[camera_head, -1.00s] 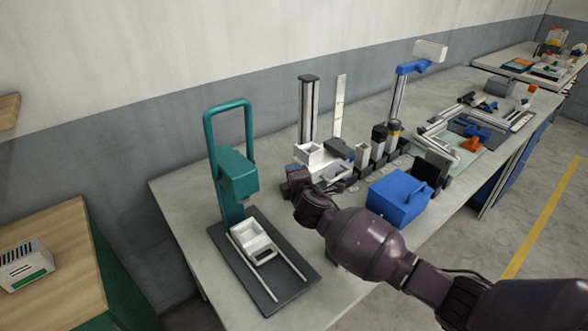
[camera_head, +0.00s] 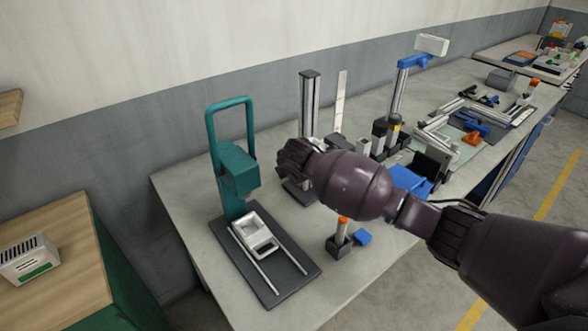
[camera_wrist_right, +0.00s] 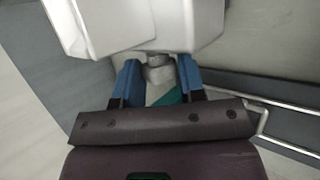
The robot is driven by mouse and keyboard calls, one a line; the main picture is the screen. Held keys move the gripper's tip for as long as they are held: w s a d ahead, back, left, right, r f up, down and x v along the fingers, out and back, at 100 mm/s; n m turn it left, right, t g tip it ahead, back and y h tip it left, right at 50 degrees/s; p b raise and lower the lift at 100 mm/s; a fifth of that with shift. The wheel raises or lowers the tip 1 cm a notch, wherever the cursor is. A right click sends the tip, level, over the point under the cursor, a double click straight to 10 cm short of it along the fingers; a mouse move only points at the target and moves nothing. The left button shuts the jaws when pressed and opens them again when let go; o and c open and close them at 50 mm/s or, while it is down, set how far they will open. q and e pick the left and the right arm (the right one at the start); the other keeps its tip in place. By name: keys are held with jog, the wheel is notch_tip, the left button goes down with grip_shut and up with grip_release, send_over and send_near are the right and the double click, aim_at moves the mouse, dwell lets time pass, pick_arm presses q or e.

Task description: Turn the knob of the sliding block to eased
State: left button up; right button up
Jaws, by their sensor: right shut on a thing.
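In the right wrist view, a large white block (camera_wrist_right: 140,25) fills the top, with a small grey knob (camera_wrist_right: 158,70) under it. My right gripper (camera_wrist_right: 158,78) has its two blue fingers on either side of the knob and is shut on it. The knob's setting and any markings cannot be read. In the head view, my right arm crosses from the lower right and ends in front of an upright grey post (camera_head: 309,103). The right fingertips and the white block are hidden there. My left gripper is not in view.
A teal press (camera_head: 238,168) with a dark base and white tray (camera_head: 254,232) stands left. An orange-topped cylinder (camera_head: 342,228) in a dark holder and a small blue block (camera_head: 362,237) are below my arm. A blue box (camera_head: 408,180) is partly hidden.

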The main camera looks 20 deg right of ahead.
jog(key=shift+g, duration=0.4)
jog(key=o, duration=0.9)
jog(key=v, duration=1)
jog(key=shift+s+a+r+b, duration=0.2)
jog(key=shift+s+r+b, duration=0.05)
jog(key=shift+r+b, duration=0.1)
